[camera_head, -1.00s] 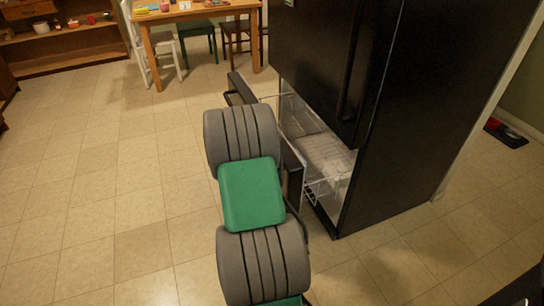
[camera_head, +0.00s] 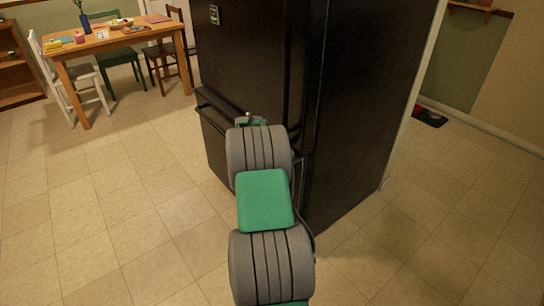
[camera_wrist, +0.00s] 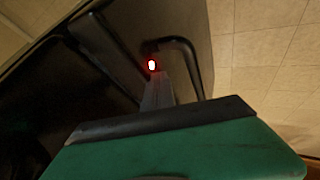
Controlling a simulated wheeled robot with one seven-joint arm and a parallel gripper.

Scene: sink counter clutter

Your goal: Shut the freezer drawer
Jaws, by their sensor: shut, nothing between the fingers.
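The black fridge (camera_head: 265,60) stands at the centre of the head view. Its freezer drawer (camera_head: 215,140) is the low black front with a long bar handle (camera_head: 215,112). The drawer front looks flush with the fridge body, with no open gap or basket showing; my arm hides its right part. My gripper (camera_head: 250,121) is partly hidden beyond my arm, close to the drawer front near the right end of the handle. In the wrist view my gripper's fingers (camera_wrist: 158,90) are together and empty, pointing at the dark front beside a bent bar handle (camera_wrist: 188,48). Contact cannot be told.
A wooden table (camera_head: 120,38) with chairs stands at the back left. A wooden shelf (camera_head: 18,75) is at the far left edge. Open tiled floor (camera_head: 110,220) lies to the left and right of the fridge. A small dark tray (camera_head: 430,117) lies by the right wall.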

